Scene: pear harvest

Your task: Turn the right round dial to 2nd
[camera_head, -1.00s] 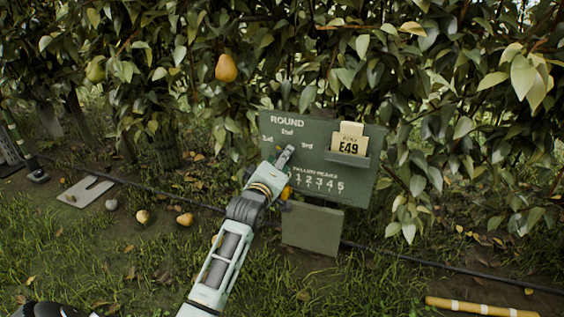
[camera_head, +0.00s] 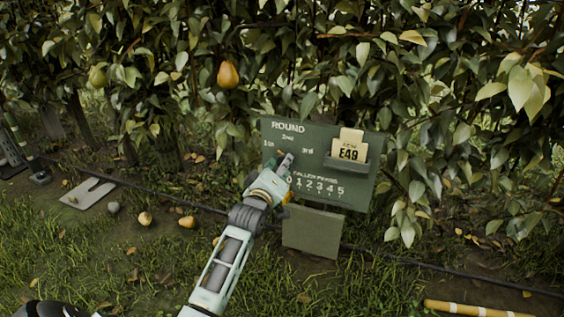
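A dark green board (camera_head: 345,190) in the middle carries the word ROUND, with the marks 1st, 2nd (camera_head: 288,138) and 3rd below it in an arc. My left gripper (camera_head: 285,161) is at the board's left half, just below the 2nd mark. A narrow grey piece shows at its tip, pointing up and slightly right. I cannot tell whether this is a finger or the dial's pointer. The wrist hides the dial, and neither the finger gap nor contact is clear. My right gripper is not in view.
A cream E49 card (camera_head: 349,146) sits in the board's holder, above a 0-to-5 scale. A plain green panel (camera_head: 312,231) stands below. Leafy branches with pears (camera_head: 228,74) hang behind. Fallen pears (camera_head: 187,222), a dark hose and a yellow pole (camera_head: 478,308) lie on the grass.

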